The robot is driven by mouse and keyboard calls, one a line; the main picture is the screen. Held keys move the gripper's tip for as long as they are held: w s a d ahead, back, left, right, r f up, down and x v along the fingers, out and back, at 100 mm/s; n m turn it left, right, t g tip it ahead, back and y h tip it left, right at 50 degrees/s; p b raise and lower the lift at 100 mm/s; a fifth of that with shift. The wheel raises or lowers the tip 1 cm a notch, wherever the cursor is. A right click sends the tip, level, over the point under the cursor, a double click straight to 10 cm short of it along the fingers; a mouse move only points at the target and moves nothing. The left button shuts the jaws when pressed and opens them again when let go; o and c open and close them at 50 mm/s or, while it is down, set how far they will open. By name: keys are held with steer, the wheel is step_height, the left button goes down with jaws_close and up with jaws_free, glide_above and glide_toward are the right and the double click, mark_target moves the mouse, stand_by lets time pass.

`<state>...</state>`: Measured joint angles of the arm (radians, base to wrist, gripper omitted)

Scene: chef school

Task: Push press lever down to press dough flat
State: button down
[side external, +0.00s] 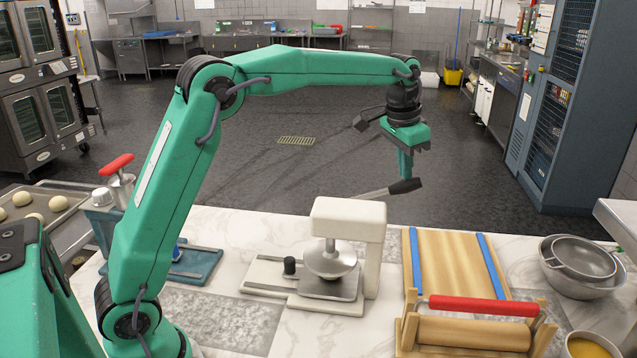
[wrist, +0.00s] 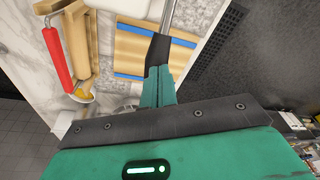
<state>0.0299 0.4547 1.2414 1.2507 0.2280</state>
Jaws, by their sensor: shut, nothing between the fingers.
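The dough press (side external: 373,225) is a white stand on the marble counter. Its round metal press head (side external: 330,262) hangs over a square metal plate (side external: 322,290). I cannot make out any dough between them. The press lever (side external: 372,194) is a metal rod with a black handle (side external: 406,186), sloping slightly upward to the right. My green gripper (side external: 405,174) points down, shut and empty, with its tips at the handle; whether they touch it I cannot tell. In the wrist view the black handle (wrist: 157,48) lies just beyond my fingertips (wrist: 158,72).
A wooden board with blue strips (side external: 450,262) lies right of the press. In front of it is a wooden roller stand with a red bar (side external: 482,306). Metal bowls (side external: 580,265) stand at the far right. A tray with dough balls (side external: 60,230) is at the left.

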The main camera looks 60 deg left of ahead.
mark_target(408, 182)
steer(key=shift+w+d+f, duration=0.1)
steer(key=shift+w+f, duration=0.05)
steer(key=shift+f, duration=0.5)
steer(key=shift+w+d+f, duration=0.1)
steer(key=shift+d+f, duration=0.05)
steer(key=shift+f, duration=0.45)
steer(key=shift+w+d+f, duration=0.1)
steer(key=shift+w+f, duration=0.05)
steer(key=shift+f, duration=0.5)
stand_by(1.0)
steer(key=shift+d+f, duration=0.1)
steer(key=shift+f, duration=0.8)
stand_by(0.4)
steer(key=shift+f, duration=0.7)
stand_by(0.5)
steer(key=shift+f, duration=0.15)
steer(key=shift+s+f, duration=0.1)
steer(key=shift+f, duration=1.1)
stand_by(1.2)
